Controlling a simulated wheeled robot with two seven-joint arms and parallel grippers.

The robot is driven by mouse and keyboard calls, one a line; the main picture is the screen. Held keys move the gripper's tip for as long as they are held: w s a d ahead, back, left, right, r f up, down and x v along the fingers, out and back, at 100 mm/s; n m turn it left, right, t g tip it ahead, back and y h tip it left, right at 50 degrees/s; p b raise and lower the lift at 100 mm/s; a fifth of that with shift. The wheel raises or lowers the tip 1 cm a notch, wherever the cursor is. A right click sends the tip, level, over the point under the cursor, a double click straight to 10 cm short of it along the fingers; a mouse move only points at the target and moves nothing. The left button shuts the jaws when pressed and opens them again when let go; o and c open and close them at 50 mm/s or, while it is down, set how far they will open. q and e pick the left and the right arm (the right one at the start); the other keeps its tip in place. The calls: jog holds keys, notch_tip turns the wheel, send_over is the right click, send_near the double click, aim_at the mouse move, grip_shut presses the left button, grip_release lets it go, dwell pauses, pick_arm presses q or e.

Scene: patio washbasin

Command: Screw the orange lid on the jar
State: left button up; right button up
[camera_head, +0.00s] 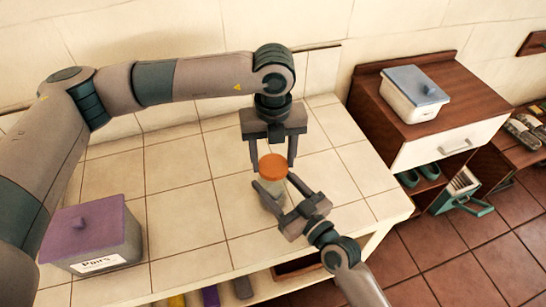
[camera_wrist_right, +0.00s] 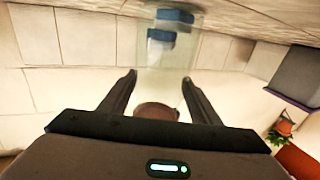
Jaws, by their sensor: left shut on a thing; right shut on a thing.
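The orange lid (camera_head: 273,167) is between the fingers of my left gripper (camera_head: 273,168), which points down from above and is shut on it. The jar (camera_head: 271,196) is see-through and stands upright on the tiled counter, right below the lid. My right gripper (camera_head: 277,182) reaches in from the lower right and is shut on the jar. In the right wrist view, the clear jar (camera_wrist_right: 168,55) with blue pieces in it shows beyond the right fingers. I cannot tell whether the lid touches the jar's rim.
A grey box with a purple lid (camera_head: 97,223) stands at the counter's left. A wooden cabinet (camera_head: 376,107) to the right carries a white container with a grey-blue lid (camera_head: 414,93). The counter's tiles (camera_head: 178,205) left of the jar are clear.

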pick_arm(q)
jog(key=shift+f, duration=0.6)
pick_arm(e)
jog(key=shift+f, duration=0.1)
